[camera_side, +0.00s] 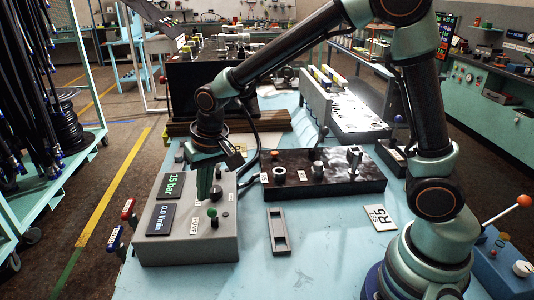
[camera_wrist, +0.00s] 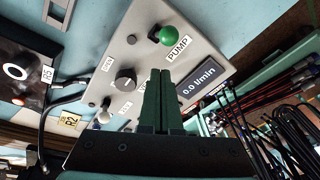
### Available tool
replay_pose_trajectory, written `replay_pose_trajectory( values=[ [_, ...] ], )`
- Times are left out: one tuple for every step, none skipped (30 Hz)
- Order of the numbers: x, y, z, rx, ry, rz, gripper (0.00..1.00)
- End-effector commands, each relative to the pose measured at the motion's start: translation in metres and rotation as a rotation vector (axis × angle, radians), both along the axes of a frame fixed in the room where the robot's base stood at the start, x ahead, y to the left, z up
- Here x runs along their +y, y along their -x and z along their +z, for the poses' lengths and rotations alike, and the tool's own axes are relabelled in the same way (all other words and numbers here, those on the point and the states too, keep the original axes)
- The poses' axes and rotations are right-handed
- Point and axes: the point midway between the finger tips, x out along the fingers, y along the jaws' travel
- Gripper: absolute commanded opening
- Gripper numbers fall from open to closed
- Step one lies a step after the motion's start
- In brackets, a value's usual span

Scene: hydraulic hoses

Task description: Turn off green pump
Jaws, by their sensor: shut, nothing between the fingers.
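The green pump switch (camera_wrist: 168,36) is a ball-topped lever on the grey control box (camera_wrist: 205,45), beside the PUMP label (camera_wrist: 179,46). In the side view its green tip (camera_side: 212,212) shows near the front of the box (camera_side: 215,248). My gripper (camera_wrist: 160,72) is shut and empty, its fingertips together. In the wrist view the tips lie below the green ball, between the dark round knob (camera_wrist: 125,78) and the 0.0 l/min display (camera_wrist: 196,83). In the side view my gripper (camera_side: 204,197) points down over the box, behind the green tip. No contact with the switch shows.
A 15 bar display (camera_side: 174,186) sits on the box. A black block with fittings (camera_side: 335,180) stands to the right. Red and blue handles (camera_side: 128,208) are left of the box.

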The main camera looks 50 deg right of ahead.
Motion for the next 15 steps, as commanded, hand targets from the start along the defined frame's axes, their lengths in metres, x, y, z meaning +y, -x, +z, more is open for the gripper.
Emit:
replay_pose_trajectory(
  values=[
    [-0.001, -0.007, 0.003, -0.002, 0.001, -0.001, 0.0],
    [-0.002, -0.01, 0.005, -0.002, 0.001, -0.001, 0.0],
    [-0.002, -0.014, 0.007, -0.001, 0.002, -0.002, 0.0],
    [-0.002, -0.017, 0.009, -0.001, 0.003, -0.002, 0.0],
    [-0.003, -0.021, 0.011, -0.002, 0.003, -0.001, 0.0],
    [-0.003, -0.026, 0.014, -0.003, 0.004, -0.002, 0.0],
    [0.0, -0.021, 0.017, -0.002, 0.003, 0.001, 0.0],
    [0.002, -0.017, 0.021, -0.003, 0.001, 0.003, 0.0],
    [0.005, -0.012, 0.025, -0.004, -0.001, 0.003, 0.0],
    [0.007, -0.008, 0.028, -0.002, -0.002, 0.003, 0.0],
    [0.01, -0.005, 0.031, -0.002, -0.004, 0.005, 0.0],
    [0.013, 0.0, 0.036, -0.001, -0.006, 0.005, 0.0],
    [0.015, 0.004, 0.039, -0.001, -0.007, 0.005, 0.0],
    [0.018, 0.007, 0.043, -0.001, -0.009, 0.005, 0.0],
    [0.02, 0.013, 0.047, 0.0, -0.011, 0.007, 0.0]
  ],
)
